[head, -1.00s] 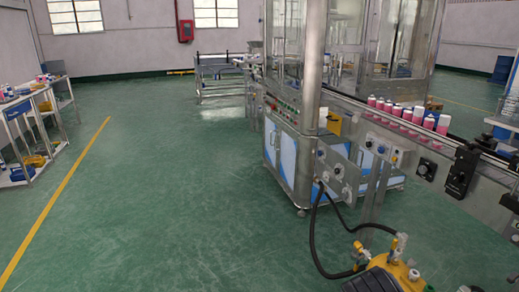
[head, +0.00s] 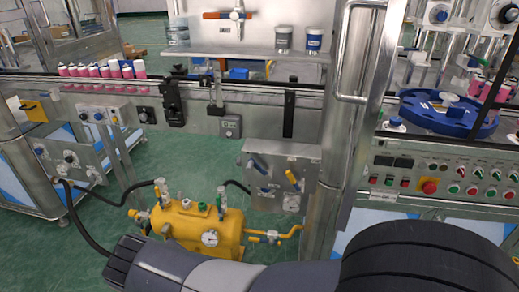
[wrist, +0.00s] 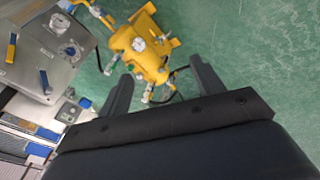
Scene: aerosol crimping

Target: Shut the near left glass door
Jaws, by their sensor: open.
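A steel-framed glass door (head: 355,125) with a long bar handle (head: 341,52) stands right of centre in the head view. It is seen at a steep angle and appears to stand out toward me; I cannot tell which door of the machine it is, and its lower end is partly hidden by my arm. My gripper (wrist: 160,68) shows in the wrist view with its two dark fingers wide apart and nothing between them. It points down over the green floor near the yellow tank, away from the door handle.
The yellow tank (head: 203,228) with valves and hoses stands on the floor in front of the machine. A conveyor with pink cans (head: 100,70) runs along the back left. A button panel (head: 440,180) and blue turntable (head: 447,112) are at right. Green floor is free at lower left.

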